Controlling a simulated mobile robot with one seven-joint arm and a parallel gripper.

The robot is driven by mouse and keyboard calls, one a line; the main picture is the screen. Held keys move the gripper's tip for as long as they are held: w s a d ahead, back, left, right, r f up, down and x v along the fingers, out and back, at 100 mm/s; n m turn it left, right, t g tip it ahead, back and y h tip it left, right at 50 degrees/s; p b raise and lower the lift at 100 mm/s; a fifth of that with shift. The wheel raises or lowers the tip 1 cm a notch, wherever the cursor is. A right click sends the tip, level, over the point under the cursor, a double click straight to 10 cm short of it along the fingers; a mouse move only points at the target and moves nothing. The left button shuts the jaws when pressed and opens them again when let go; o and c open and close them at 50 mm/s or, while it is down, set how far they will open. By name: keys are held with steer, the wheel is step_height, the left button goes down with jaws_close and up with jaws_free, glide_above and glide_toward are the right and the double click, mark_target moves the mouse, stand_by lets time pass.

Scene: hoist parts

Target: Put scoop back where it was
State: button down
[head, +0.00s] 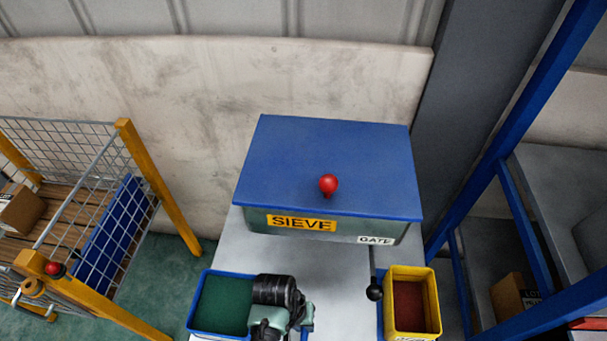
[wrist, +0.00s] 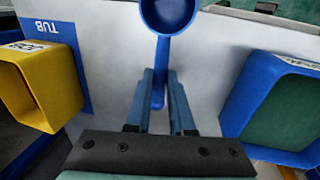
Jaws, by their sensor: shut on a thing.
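The blue scoop is in the wrist view, its round bowl (wrist: 168,12) at the top edge and its handle running down between my fingers. My gripper (wrist: 160,76) is shut on the scoop's handle, over the light grey bench top. In the head view my wrist shows at the bottom, beside the blue bin, and hides the scoop there. I cannot tell whether the scoop touches the bench.
The blue bin with a green inside (head: 222,303) stands left of my wrist, and the yellow bin (head: 409,300) stands right. The blue-lidded SIEVE box (head: 330,168) with a red knob (head: 328,184) is behind. A black-knobbed lever (head: 375,292) stands near the yellow bin. A blue TUB marking (wrist: 62,62) lies on the bench.

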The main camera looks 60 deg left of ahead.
mark_target(303, 331)
steer(key=shift+f, duration=2.2)
steer(key=shift+b, duration=0.3)
steer(key=shift+f, duration=0.2)
steer(key=c, duration=0.8)
jaws_free()
steer(key=r, duration=0.4)
steer(key=s+a+r+p, duration=0.1)
steer(key=r, duration=0.3)
steer(key=s+r, duration=0.1)
steer(key=r, duration=0.3)
steer(key=shift+a+r, duration=0.1)
steer(key=shift+a, duration=0.1)
